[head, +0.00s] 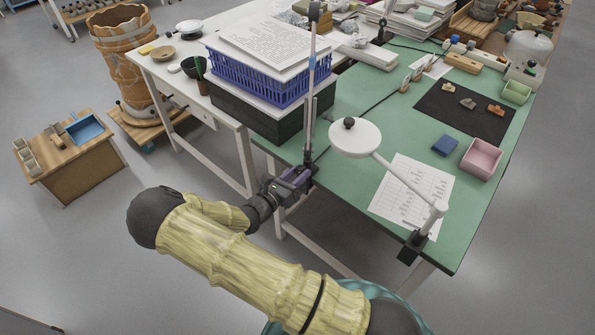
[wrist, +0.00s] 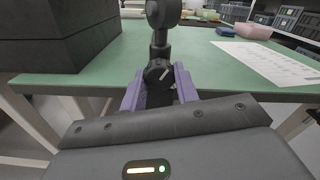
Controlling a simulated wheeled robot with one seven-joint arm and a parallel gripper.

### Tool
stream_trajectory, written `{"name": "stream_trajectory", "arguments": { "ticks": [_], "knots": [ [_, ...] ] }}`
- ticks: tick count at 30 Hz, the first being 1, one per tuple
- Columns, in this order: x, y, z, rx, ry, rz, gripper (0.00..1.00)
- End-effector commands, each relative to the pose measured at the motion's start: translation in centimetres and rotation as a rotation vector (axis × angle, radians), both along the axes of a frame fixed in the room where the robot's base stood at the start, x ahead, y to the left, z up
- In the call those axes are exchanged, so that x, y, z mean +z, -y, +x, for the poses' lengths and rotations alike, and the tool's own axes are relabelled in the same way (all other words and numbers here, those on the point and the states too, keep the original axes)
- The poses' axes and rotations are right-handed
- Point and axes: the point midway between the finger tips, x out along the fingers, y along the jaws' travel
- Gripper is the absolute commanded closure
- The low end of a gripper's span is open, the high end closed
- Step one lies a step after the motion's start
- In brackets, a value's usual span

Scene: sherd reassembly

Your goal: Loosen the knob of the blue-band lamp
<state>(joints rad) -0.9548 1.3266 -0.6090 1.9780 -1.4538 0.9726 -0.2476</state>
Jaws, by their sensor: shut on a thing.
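The blue-band lamp (head: 312,95) stands as a slim grey upright post at the table's near edge, with a small blue band (head: 312,63) on it. Its dark lower part also shows in the wrist view (wrist: 160,42). The knob (wrist: 158,71) is dark and round with a slanted white mark on its face. My gripper (head: 303,178) is at the foot of the post. In the wrist view its purple fingers (wrist: 160,82) stand on both sides of the knob and are shut on it. The knob is hidden in the head view.
A white-shaded lamp (head: 355,138) is clamped at the near right edge of the green table (head: 345,190). A dark box (head: 262,115) with a blue basket (head: 265,80) and papers stands close left of the post. A printed sheet (head: 412,195) and pink tray (head: 481,157) lie right.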

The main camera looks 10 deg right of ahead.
Motion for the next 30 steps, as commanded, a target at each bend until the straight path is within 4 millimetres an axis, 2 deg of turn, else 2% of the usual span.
{"name": "stream_trajectory", "arguments": {
  "ticks": [4, 5, 8, 20, 26, 30],
  "knots": [
    [0.0, -0.1, 0.1, 0.002, 0.003, 0.0, 0.92],
    [0.0, -0.1, 0.1, 0.002, 0.003, 0.0, 0.68],
    [0.0, -0.1, 0.0, 0.002, 0.003, 0.0, 0.48],
    [0.0, -0.5, -0.2, 0.002, 0.002, 0.001, 0.48],
    [0.0, -2.6, -1.8, 0.003, 0.002, 0.002, 0.48],
    [0.0, -4.9, -3.4, 0.004, 0.002, 0.002, 0.48]
  ]
}}
